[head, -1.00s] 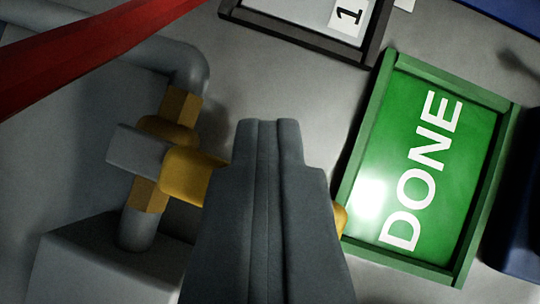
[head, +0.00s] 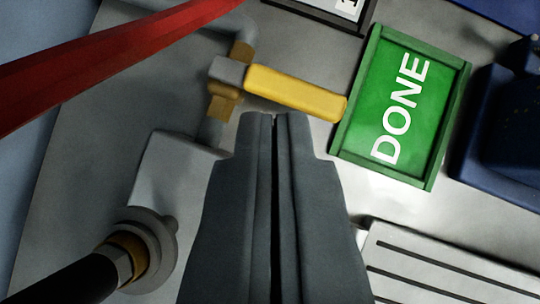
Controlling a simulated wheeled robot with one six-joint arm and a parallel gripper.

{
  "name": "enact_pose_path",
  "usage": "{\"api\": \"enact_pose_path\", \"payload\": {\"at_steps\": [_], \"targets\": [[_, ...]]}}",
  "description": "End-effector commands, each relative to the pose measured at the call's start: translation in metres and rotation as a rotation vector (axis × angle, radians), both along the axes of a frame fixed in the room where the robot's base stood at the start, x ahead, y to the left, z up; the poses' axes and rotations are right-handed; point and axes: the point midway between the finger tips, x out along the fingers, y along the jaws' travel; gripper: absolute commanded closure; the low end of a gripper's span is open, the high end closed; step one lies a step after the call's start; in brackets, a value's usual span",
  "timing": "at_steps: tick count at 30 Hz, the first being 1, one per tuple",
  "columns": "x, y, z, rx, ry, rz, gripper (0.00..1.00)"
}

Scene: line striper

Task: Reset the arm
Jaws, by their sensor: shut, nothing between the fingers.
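My gripper (head: 272,116) points up from the bottom middle of the head view. Its two grey fingers lie side by side with only a thin dark line between them, shut and empty. A valve with a yellow lever handle (head: 295,93) is just beyond the fingertips. The handle runs from the pipe fitting at left toward the green sign. I cannot tell how far the fingertips are from the handle.
A green DONE sign (head: 401,108) is right of the handle. A red bar (head: 110,60) crosses the upper left. A black hose (head: 85,278) joins a grey box (head: 180,170) at lower left. A white slotted panel (head: 425,268) and a dark blue body (head: 500,125) are at right.

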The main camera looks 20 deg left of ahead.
Motion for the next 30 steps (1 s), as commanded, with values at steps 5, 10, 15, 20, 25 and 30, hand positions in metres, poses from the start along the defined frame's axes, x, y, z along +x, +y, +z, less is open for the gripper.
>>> {"api": "enact_pose_path", "payload": {"at_steps": [5, 10, 15, 20, 25, 30], "targets": [[-0.001, 0.0, 0.001, 0.001, -0.001, 0.003, 1.0], [-0.016, -0.006, 0.015, 0.016, -0.009, 0.057, 1.0], [-0.046, -0.016, 0.039, 0.042, -0.026, 0.177, 1.0], [-0.079, -0.025, 0.059, 0.059, -0.05, 0.296, 1.0], [-0.117, -0.032, 0.077, 0.068, -0.085, 0.418, 1.0], [-0.158, -0.039, 0.092, 0.067, -0.128, 0.533, 1.0]]}}
